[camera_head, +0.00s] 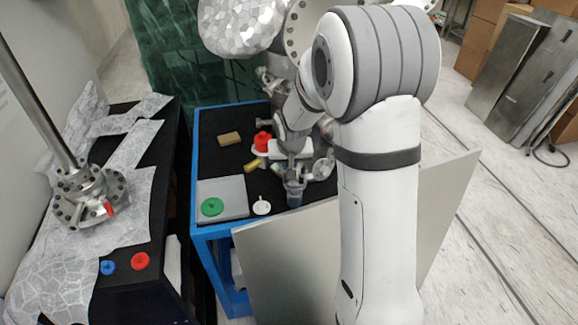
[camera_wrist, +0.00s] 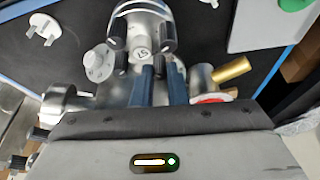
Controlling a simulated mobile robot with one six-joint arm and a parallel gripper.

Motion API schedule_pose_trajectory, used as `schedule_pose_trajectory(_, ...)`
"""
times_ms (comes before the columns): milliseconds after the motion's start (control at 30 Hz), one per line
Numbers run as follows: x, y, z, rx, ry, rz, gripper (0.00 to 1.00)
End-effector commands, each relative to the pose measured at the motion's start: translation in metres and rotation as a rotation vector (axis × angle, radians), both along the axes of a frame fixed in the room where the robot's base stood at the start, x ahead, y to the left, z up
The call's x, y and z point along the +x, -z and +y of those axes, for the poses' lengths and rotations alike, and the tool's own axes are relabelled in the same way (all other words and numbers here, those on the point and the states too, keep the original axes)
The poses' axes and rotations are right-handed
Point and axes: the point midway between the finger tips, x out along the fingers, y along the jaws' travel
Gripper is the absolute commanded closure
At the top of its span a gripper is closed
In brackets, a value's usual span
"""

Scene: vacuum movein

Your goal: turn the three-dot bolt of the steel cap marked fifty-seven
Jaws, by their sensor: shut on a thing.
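The steel cap (camera_wrist: 143,30) stands at the top middle in the wrist view, with its marking, apparently 57, upside down on the near face. Dark bolt knobs sit around it, such as one at its left (camera_wrist: 118,29) and one at its right (camera_wrist: 168,38). Their dots are too small to read. My gripper (camera_wrist: 160,72) has its two blue fingers close together at the near side of the cap. They are shut on a dark bolt there, mostly hidden between them. In the head view the cap (camera_head: 295,182) is small, near the table's front edge, below my wrist.
A gold cylinder (camera_wrist: 232,69) and a red part (camera_head: 262,140) are close beside my gripper. A white plug (camera_head: 262,206), a green disc (camera_head: 212,206) on a grey mat and a tan block (camera_head: 229,139) lie on the blue-edged table (camera_head: 204,228). A grey panel (camera_head: 285,262) leans in front.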

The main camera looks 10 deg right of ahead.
Motion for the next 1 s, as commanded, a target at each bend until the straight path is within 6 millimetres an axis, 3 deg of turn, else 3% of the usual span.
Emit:
schedule_pose_trajectory(300,0.0007,0.0041,0.0016,-0.001,0.154,-0.003,1.00)
schedule_pose_trajectory(733,0.0000,0.0004,0.0008,-0.001,0.179,-0.001,1.00)
schedule_pose_trajectory(767,0.0000,0.0004,0.0008,-0.001,0.179,-0.001,0.85)
schedule_pose_trajectory(1000,0.0002,0.0003,0.0005,-0.002,0.178,-0.001,0.65)
